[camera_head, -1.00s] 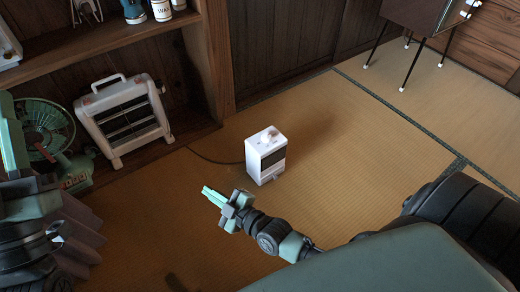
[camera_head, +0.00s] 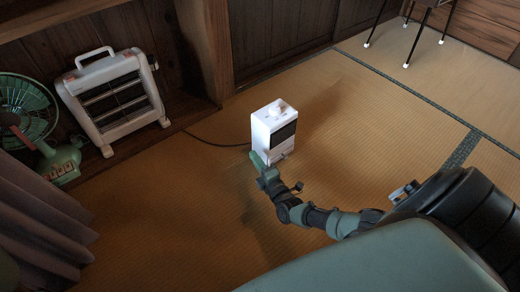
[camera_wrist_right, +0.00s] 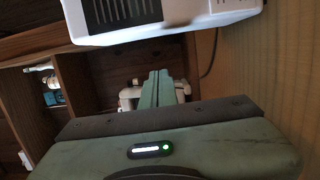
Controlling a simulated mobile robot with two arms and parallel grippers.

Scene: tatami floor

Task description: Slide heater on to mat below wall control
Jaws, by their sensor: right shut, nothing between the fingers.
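A small white box-shaped heater (camera_head: 273,131) with a dark grille and a knob on top stands upright on the tatami. My right gripper (camera_head: 257,158) is shut and empty, low at the heater's near left side; I cannot tell whether it touches. In the right wrist view the shut green fingers (camera_wrist_right: 158,88) point away below the heater's white body (camera_wrist_right: 170,33), which fills the top edge. Another white heater with a carry handle (camera_head: 112,97) stands by the shelf at left. No mat or wall control can be made out. My left gripper is not in view.
A green fan (camera_head: 25,115) and a curtain (camera_head: 40,215) are at the left. A dark cord (camera_head: 215,143) runs left from the small heater. A wooden post (camera_head: 205,55) and wall stand behind. Thin table legs (camera_head: 414,45) are at upper right. Tatami right of the heater is clear.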

